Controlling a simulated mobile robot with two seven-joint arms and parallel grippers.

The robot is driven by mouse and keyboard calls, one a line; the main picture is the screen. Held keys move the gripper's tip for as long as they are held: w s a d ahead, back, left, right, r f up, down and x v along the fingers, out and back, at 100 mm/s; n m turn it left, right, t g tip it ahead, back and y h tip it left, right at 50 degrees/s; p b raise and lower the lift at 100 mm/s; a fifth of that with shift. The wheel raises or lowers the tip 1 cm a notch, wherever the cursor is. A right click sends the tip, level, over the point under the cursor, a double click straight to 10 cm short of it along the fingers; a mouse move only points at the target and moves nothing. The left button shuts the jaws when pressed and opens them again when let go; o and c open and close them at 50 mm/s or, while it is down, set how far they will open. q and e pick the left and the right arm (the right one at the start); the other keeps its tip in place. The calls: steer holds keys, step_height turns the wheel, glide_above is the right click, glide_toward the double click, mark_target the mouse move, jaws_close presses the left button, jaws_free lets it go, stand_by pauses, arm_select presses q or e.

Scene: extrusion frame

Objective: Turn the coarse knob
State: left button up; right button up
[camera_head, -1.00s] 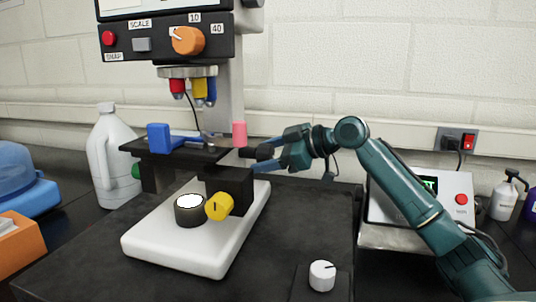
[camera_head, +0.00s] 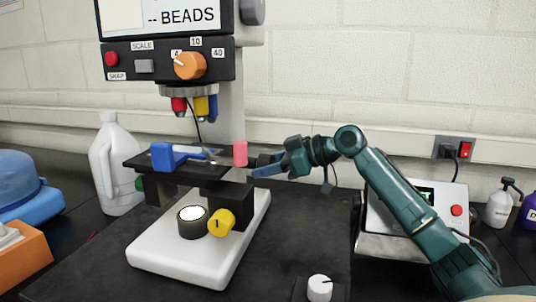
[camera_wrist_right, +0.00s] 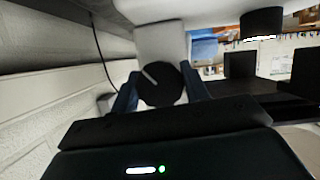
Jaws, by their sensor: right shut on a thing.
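The black round knob (camera_wrist_right: 161,84) with a white line sits between the two blue fingers of my right gripper (camera_wrist_right: 160,92) in the right wrist view. I take it to be the coarse knob. In the head view my right gripper (camera_head: 266,167) reaches in from the right to the microscope's right side, at stage height, and is shut on this knob. The fingers partly hide the knob there. The microscope also has a yellow knob (camera_head: 221,220) low at the front and an orange knob (camera_head: 189,66) on its upper panel. My left gripper is not in view.
The black stage (camera_head: 185,174) carries a blue clip (camera_head: 163,156), with a pink block (camera_head: 240,153) at its right. A white knob (camera_head: 319,288) stands at the front. A device with a red button (camera_head: 456,210) stands at right, a white jug (camera_head: 112,165) at left.

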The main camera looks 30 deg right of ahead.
steer(key=shift+m, duration=0.3)
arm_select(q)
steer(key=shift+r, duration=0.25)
arm_select(e)
steer(key=o, duration=1)
steer(key=shift+c, duration=0.2)
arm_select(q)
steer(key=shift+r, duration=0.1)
arm_select(e)
steer(key=shift+s+d, duration=0.15)
arm_select(q)
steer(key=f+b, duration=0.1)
steer(key=b, duration=0.2)
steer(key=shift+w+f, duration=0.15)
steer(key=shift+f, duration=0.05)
arm_select(e)
steer(key=v, duration=1.2)
steer(key=shift+s+d+r, duration=0.15)
steer(key=shift+d+r, duration=0.15)
